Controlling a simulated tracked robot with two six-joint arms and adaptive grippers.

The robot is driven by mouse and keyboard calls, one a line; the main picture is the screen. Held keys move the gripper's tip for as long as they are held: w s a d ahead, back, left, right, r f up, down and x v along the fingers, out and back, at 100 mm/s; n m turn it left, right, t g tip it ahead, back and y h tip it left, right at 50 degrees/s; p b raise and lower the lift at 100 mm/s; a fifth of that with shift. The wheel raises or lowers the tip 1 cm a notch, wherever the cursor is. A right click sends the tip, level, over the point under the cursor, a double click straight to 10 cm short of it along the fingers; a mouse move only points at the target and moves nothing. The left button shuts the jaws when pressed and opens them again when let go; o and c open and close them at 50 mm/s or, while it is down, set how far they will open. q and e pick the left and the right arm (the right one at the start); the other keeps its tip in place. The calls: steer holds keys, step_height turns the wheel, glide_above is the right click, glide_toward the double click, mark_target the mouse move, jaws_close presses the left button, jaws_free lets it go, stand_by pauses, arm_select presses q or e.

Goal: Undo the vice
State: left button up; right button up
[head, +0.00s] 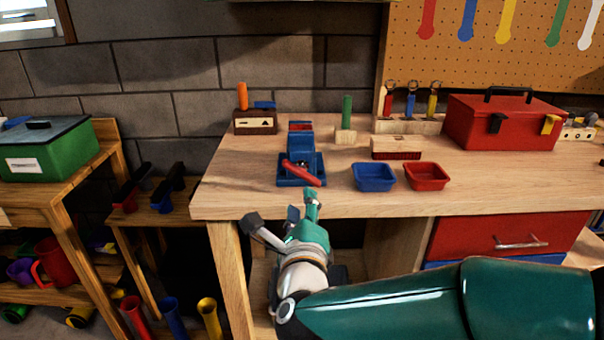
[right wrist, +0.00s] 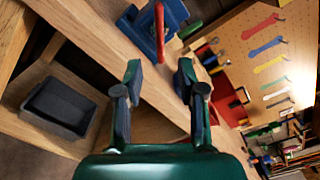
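The blue vice (head: 301,150) stands near the front edge of the workbench, left of the middle. Its red handle (head: 301,173) slants down to the right across the vice's front. In the right wrist view the vice (right wrist: 145,32) and the red handle (right wrist: 159,32) are at the top, beyond the fingertips. My right gripper (head: 283,213) is just in front of and below the bench edge, apart from the handle. In the right wrist view its fingers (right wrist: 160,78) are spread with nothing between them. My left gripper is in neither view.
Blue (head: 374,177) and red (head: 427,177) trays sit right of the vice. A wooden block with a green peg (head: 346,135) and a red toolbox (head: 502,122) stand behind. The wooden bench edge (head: 400,206) lies close to my right gripper. A grey bin (right wrist: 62,105) sits below.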

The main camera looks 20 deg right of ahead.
mark_target(300, 177)
steer(key=p+x, duration=0.1)
steer(key=x, duration=1.2)
steer(key=shift+f, duration=0.1)
steer(key=shift+c, duration=0.3)
jaws_close()
steer(key=shift+d, duration=0.1)
steer(key=shift+f, duration=0.1)
